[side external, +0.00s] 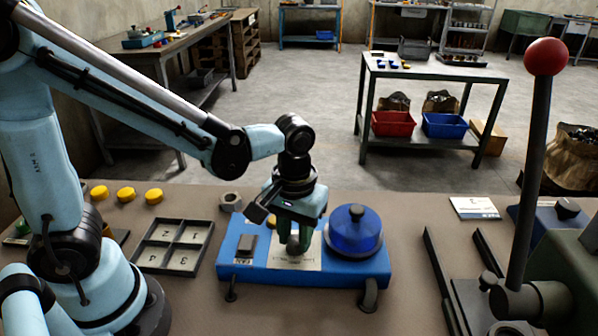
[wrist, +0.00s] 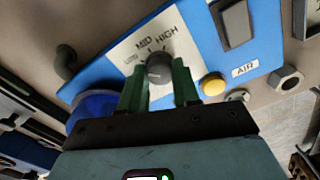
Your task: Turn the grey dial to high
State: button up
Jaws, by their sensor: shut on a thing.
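The grey dial (wrist: 160,70) sits on a white panel marked LOW, MID and HIGH, on the blue drum blaster (wrist: 200,50). In the side view the dial (side external: 293,244) shows at the front of the panel on the blaster (side external: 375,266). My gripper (wrist: 158,66) points down at the panel with its green fingers on either side of the dial, shut on it. It also shows in the side view (side external: 298,236). I cannot tell exactly which mark the dial points to.
A blue domed drum (side external: 354,236) stands right of the dial. A dark switch (wrist: 235,22) and a yellow button (wrist: 212,84) share the blaster. A numbered tray (side external: 173,246) lies left. A tall red-knobbed lever (side external: 545,57) rises at the right.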

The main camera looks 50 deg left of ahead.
jog(key=shift+m, duration=0.3)
jog(key=m, duration=0.3)
jog(key=shift+m, duration=0.3)
jog(key=m, duration=0.4)
jog(key=shift+m, duration=0.3)
jog(key=m, duration=0.4)
jog(key=shift+m, duration=0.3)
jog(key=m, duration=0.4)
jog(key=shift+m, duration=0.3)
jog(key=o, duration=1.1)
jog(key=shift+c, duration=0.2)
jog(key=shift+r, duration=0.1)
